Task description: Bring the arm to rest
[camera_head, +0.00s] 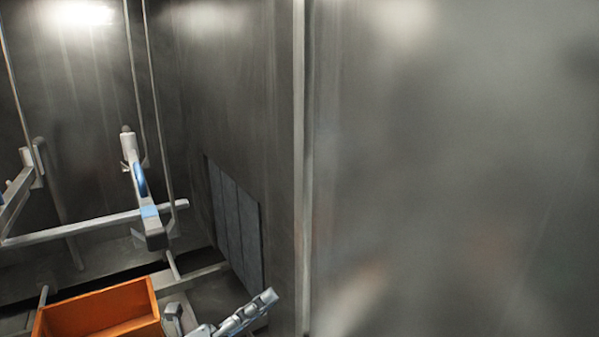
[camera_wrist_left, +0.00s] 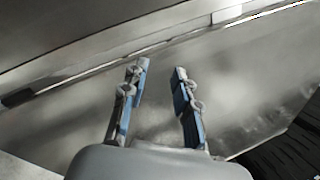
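My left gripper (camera_head: 224,303) shows at the bottom edge of the head view, right of an orange bin. Its grey jointed finger points up and to the right. In the left wrist view the left gripper (camera_wrist_left: 160,68) has two blue-and-grey fingers standing apart with nothing between them. A plain grey metal surface lies beyond the fingertips. Most of the left arm is outside the head view. My right gripper is in neither view.
The orange bin (camera_head: 108,309) is at the lower left. Behind it are a metal rail (camera_head: 95,225) and a grey-and-blue bracket (camera_head: 142,190). A dark slatted panel (camera_head: 236,225) hangs in the wall opening. A large metal wall (camera_head: 450,170) fills the right half.

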